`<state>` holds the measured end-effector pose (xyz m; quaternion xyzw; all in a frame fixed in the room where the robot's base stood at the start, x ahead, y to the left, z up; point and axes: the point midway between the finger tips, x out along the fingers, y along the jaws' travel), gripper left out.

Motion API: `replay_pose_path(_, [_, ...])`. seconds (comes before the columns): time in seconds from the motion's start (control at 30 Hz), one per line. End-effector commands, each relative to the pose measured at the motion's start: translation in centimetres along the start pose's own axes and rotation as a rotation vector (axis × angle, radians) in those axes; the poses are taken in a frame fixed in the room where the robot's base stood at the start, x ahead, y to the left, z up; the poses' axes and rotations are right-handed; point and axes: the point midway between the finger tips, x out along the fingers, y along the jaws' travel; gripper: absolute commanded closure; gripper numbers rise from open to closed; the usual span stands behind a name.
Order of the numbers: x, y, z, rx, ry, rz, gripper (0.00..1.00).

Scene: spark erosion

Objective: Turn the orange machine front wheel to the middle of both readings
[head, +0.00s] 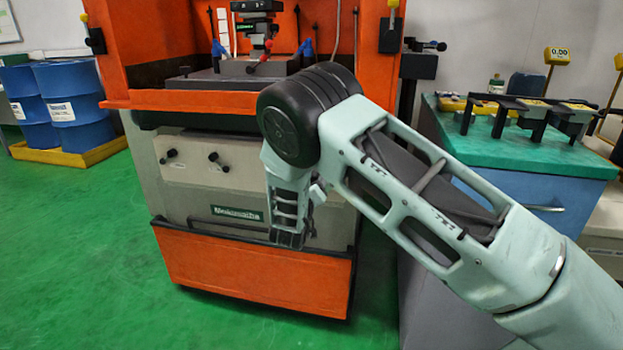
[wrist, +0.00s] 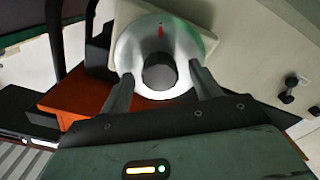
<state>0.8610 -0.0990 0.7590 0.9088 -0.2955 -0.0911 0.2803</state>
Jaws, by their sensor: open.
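The orange machine (head: 255,270) stands in the middle of the head view, with a cream front panel. Its front wheel is hidden behind my arm there. In the wrist view the wheel (wrist: 128,52) is a pale round disc with a red mark near its top edge and a dark round knob (wrist: 160,72) at its centre. My gripper (wrist: 161,80) is open, with one finger on each side of the knob and overlapping the lower part of the disc. I cannot tell whether the fingers touch it. No scale figures can be read on the wheel.
Two small black knobs (head: 191,156) sit on the panel left of my arm. A dark handle bar (head: 225,213) runs below them. A teal-topped bench (head: 490,150) with instruments stands right. Blue drums (head: 70,95) stand left on a yellow tray. Green floor is clear at front left.

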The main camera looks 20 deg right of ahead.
Motion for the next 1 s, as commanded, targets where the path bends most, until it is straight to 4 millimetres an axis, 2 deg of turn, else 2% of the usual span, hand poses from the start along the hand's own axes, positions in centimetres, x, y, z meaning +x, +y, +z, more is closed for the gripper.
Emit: replay_pose_path(1.0, [-7.9, 0.0, -0.1, 0.000, 0.000, -0.003, 0.37])
